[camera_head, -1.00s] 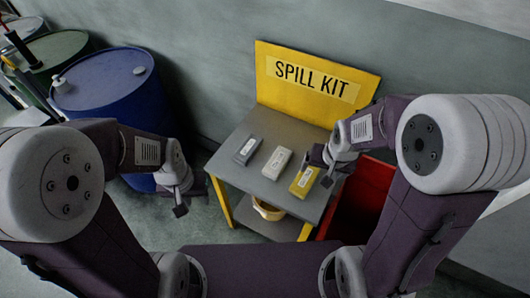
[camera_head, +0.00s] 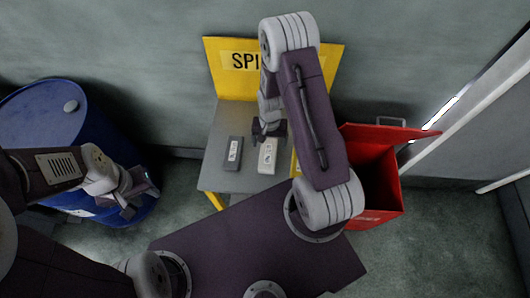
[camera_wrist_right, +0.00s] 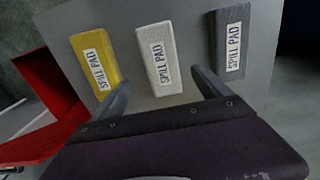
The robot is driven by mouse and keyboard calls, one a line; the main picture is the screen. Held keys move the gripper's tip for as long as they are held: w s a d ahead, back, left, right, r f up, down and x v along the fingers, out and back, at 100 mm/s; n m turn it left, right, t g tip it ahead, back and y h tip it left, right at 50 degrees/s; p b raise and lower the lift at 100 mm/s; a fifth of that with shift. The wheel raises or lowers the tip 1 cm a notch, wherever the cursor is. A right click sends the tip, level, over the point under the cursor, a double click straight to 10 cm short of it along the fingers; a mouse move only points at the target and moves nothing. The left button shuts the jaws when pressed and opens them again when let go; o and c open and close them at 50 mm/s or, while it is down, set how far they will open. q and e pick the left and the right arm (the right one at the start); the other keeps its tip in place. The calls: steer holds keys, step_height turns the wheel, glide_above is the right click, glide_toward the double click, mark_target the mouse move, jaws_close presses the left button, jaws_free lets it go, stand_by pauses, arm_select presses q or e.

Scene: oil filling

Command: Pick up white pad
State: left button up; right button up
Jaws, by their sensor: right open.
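The white pad (camera_head: 267,156), a pale block with a spill pad label, lies on the grey table top (camera_head: 226,181). It also shows in the right wrist view (camera_wrist_right: 158,55), between a yellow pad (camera_wrist_right: 95,62) and a grey pad (camera_wrist_right: 233,42). My right gripper (camera_head: 268,136) is over the far end of the white pad in the head view. In the right wrist view its fingers (camera_wrist_right: 160,88) are apart and empty, with the white pad ahead between them. My left gripper (camera_head: 138,192) is away to the left, near the blue drum; its jaws are unclear.
The grey pad (camera_head: 233,153) lies left of the white pad. My right arm mostly hides the yellow pad in the head view. A yellow spill kit board (camera_head: 222,80) stands behind the table. An open red bin (camera_head: 385,185) is at right, a blue drum (camera_head: 45,115) at left.

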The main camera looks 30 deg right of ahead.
mark_target(268, 154)
steer(key=shift+s+f, duration=0.15)
steer(key=shift+f, duration=0.05)
steer(key=f, duration=0.2)
steer(key=w+f, duration=0.1)
steer(key=shift+a+f+p, duration=0.25)
steer(key=shift+f+p, duration=0.05)
steer(key=shift+p, duration=0.05)
steer(key=shift+s+f, duration=0.2)
steer(key=shift+f, duration=0.05)
steer(key=f, duration=0.4)
steer(key=shift+s+f, duration=0.1)
steer(key=shift+s, duration=0.15)
steer(key=shift+w+f, duration=0.2)
steer(key=shift+f, duration=0.05)
steer(key=shift+s+r, duration=0.1)
steer(key=c, duration=1.5)
steer(key=shift+p, duration=0.3)
